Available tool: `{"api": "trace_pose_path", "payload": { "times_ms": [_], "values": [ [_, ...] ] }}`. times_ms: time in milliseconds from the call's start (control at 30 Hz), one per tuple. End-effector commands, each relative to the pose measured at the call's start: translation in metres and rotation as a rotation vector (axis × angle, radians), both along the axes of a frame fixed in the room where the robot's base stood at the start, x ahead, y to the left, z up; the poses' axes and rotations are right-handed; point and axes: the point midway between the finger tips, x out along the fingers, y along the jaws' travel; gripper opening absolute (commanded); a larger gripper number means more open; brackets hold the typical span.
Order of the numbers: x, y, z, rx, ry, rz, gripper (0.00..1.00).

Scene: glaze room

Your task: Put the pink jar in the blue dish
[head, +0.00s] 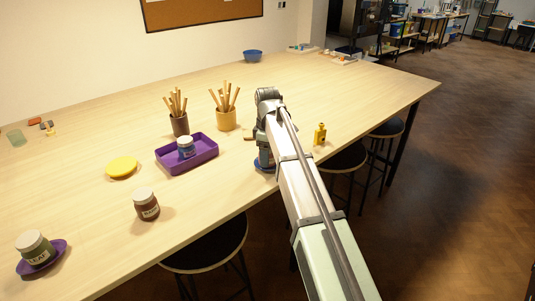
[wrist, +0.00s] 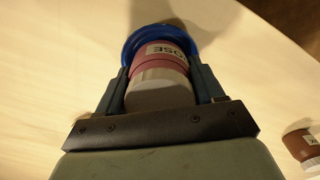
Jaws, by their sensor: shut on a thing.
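The pink jar (wrist: 160,62), with a pale lid and a label ending in "OSE", is between the fingers of my gripper (wrist: 160,72) in the wrist view. My gripper is shut on it. The blue dish (wrist: 130,45) shows as a round rim around the jar's far end. I cannot tell whether the jar touches the dish's bottom. In the head view, only a sliver of the blue dish (head: 259,168) shows at the table's front edge, below my gripper (head: 264,158). My arm hides the jar there.
A purple tray (head: 205,155) with a blue-labelled jar (head: 186,147) stands left of my gripper. Two pots of sticks (head: 180,125) (head: 226,119) stand behind. A yellow bottle (head: 320,134) is to the right. A brown jar (head: 146,205) and blue bowl (head: 253,55) stand apart.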

Motion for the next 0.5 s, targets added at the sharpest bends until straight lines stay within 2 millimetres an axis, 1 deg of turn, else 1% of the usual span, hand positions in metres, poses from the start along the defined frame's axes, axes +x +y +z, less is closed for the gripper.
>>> {"api": "trace_pose_path", "payload": {
  "times_ms": [200,500],
  "values": [
    [0.0002,0.0001,0.0004,0.0,-0.001,0.0,0.22],
    [0.0001,0.0001,-0.0067,0.0,-0.001,0.0,0.22]
  ]
}}
